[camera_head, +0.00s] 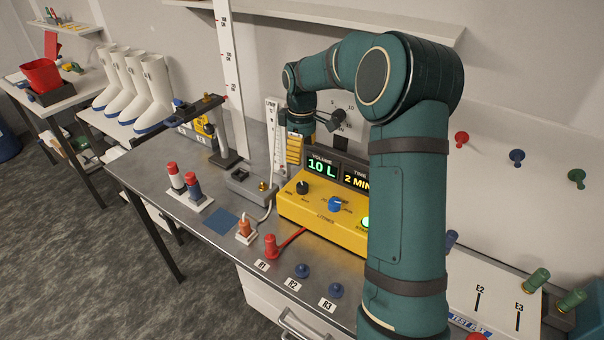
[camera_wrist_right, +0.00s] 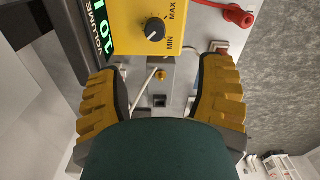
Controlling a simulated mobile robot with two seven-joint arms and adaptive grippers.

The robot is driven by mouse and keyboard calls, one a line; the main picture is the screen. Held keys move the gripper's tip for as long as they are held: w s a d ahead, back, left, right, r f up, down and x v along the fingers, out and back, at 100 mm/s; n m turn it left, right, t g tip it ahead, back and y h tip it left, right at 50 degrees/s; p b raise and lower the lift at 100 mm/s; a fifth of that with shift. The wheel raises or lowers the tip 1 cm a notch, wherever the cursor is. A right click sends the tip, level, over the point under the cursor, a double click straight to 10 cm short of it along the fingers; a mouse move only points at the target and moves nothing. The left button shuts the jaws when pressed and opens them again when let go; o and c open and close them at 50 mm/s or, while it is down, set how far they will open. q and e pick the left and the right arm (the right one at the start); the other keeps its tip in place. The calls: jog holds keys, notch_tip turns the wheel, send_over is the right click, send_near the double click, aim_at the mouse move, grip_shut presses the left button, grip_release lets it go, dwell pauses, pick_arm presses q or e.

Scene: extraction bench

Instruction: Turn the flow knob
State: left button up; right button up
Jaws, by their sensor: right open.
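A yellow box (camera_head: 290,208) with a lit "VOLUME 10 L" display (camera_head: 321,168) stands on the metal bench. At its left is a black knob (camera_head: 302,187), and the right wrist view shows this knob (camera_wrist_right: 155,29) with a white pointer and MIN and MAX marks. A blue knob (camera_head: 335,203) sits to its right. Which label says flow is too small to read. My right gripper (camera_head: 294,150) points down above the box's left end, apart from the black knob. Its yellow ribbed fingers (camera_wrist_right: 160,70) are spread with nothing held. My left gripper is out of view.
A tall white scale (camera_head: 231,80) rises behind. My right arm hides the box's right end.

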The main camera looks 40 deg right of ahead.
aim_at(302, 185)
jog(key=f, duration=1.3)
jog(key=shift+w+d+f+b, duration=0.25)
jog(key=shift+d+b, duration=0.1)
grip_shut()
